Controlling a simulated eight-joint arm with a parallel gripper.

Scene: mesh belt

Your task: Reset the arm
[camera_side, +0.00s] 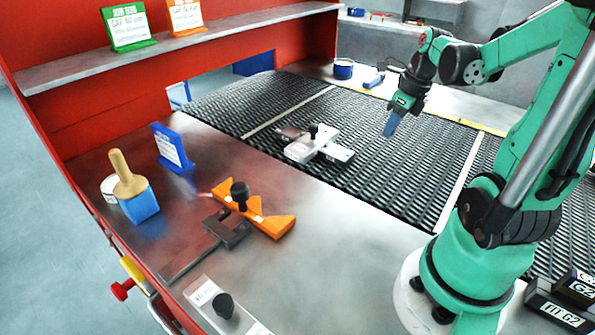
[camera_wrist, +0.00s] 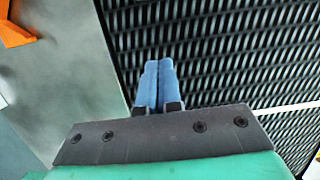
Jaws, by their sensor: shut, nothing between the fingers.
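My gripper (camera_side: 390,126) has blue fingers and hangs from my green arm above the black mesh belt (camera_side: 400,170). In the wrist view the two blue fingers of my gripper (camera_wrist: 158,66) lie side by side, touching, with nothing between them. The mesh belt (camera_wrist: 240,50) fills most of that view behind the fingers.
A grey and white fixture (camera_side: 318,148) with a black knob lies left of my gripper. An orange block (camera_side: 262,222), a blue sign stand (camera_side: 172,148) and a wooden-handled brush (camera_side: 138,200) occupy the metal table (camera_side: 330,250). A blue tape roll (camera_side: 343,69) stands at the back.

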